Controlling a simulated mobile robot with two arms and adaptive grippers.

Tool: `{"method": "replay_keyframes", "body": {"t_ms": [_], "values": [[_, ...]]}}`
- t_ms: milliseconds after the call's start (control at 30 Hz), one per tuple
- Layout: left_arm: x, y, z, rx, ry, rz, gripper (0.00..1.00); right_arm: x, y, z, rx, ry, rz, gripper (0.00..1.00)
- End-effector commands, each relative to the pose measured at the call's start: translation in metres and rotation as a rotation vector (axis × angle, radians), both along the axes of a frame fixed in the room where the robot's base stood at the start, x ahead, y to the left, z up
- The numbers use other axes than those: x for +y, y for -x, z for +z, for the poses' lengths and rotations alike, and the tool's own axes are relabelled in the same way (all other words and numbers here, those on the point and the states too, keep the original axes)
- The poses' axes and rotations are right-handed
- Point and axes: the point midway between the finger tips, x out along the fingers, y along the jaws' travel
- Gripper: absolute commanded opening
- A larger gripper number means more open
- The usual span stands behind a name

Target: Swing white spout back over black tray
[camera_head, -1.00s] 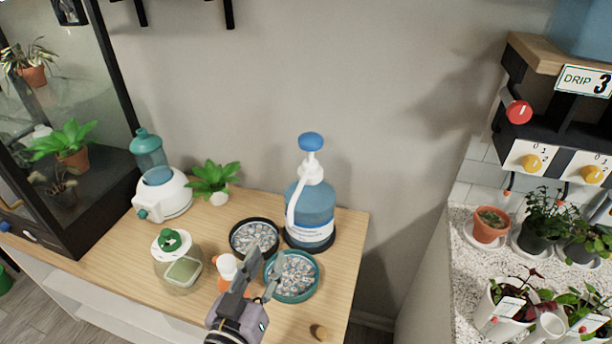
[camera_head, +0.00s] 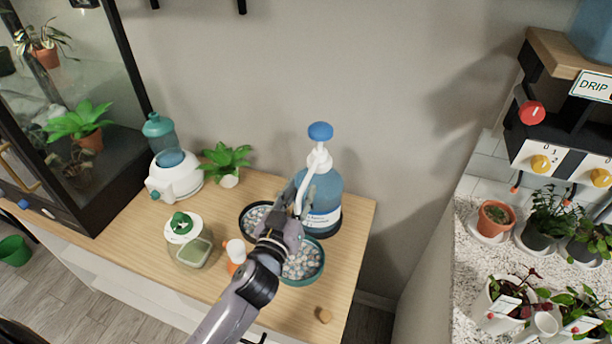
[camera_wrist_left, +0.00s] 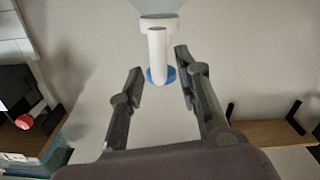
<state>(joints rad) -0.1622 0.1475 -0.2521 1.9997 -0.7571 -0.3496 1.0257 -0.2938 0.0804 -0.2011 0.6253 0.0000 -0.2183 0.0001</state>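The blue pump bottle (camera_head: 322,190) stands upright at the back right of the wooden table, with a blue knob (camera_head: 320,131) on top. Its white spout (camera_head: 313,178) slants down to the front left from the neck; its lower end is partly hidden by my gripper. My left gripper (camera_head: 294,196) is at the spout, fingers apart. In the left wrist view the white spout (camera_wrist_left: 157,48) shows between the open fingers, with no clear contact. The black tray (camera_head: 242,221) of pebbles is left of the bottle, partly covered by my gripper. My right gripper is not seen.
A teal pebble tray (camera_head: 303,281) lies in front of the bottle. A small orange-and-white bottle (camera_head: 236,252), a green-lidded jar (camera_head: 190,242), a potted plant (camera_head: 228,165) and a white dispenser (camera_head: 174,178) stand to the left. A cork-like piece (camera_head: 325,316) lies near the front edge.

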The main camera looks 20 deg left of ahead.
Motion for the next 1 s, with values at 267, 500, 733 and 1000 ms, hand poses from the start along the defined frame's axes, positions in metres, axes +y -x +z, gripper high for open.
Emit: {"method": "replay_keyframes", "body": {"t_ms": [267,500,733,1000], "values": [[-0.002,-0.037,0.001,-0.001,-0.001,-0.001,0.31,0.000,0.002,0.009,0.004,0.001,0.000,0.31],[-0.002,-0.043,0.000,0.000,0.000,-0.001,0.31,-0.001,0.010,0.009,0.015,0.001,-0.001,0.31],[-0.002,-0.043,0.000,0.001,0.000,-0.001,0.26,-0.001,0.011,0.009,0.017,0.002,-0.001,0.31],[-0.002,-0.043,0.000,0.001,0.000,-0.001,0.08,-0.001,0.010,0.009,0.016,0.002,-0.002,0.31]]}}
